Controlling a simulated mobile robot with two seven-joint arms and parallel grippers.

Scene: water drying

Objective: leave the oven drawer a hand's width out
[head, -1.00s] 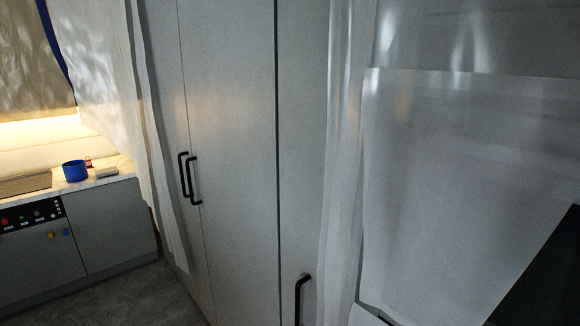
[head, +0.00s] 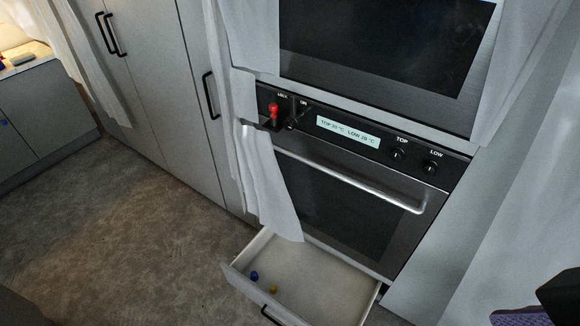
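The oven drawer (head: 325,284) is a shallow pale drawer below the oven (head: 345,205). It stands pulled out, with its inside floor showing; its lower front runs off the bottom edge of the head view. A dark handle (head: 270,316) is on its front. A small blue thing (head: 254,275) and a small yellow thing (head: 273,288) show inside near the front. The oven door is shut, with a silver bar handle (head: 345,182) across it. Neither gripper can be made out; only a dark shape and a purple patch show at the lower right edge.
White curtains (head: 267,180) hang over the oven's left side, down to the drawer's back. The control panel (head: 355,135) has a red switch and black knobs. Tall grey cupboards (head: 165,95) stand left. The floor (head: 130,215) left of the drawer is clear.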

